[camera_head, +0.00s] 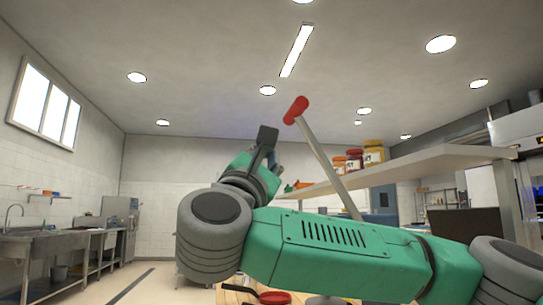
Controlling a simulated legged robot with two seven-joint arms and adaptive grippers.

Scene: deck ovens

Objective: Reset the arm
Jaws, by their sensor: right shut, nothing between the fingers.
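My right arm (330,252), green with dark grey joints, reaches in from the lower right and crosses the lower middle of the head view. Its right gripper (267,137) is raised, pointing up near the picture's centre. It is shut, with nothing seen held in it. My left gripper is not in view. The arm hides much of what lies behind it.
A shelf (430,165) bearing several jars (373,152) is at right. A steel sink counter (45,236) stands at far left. Open floor lies at lower left.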

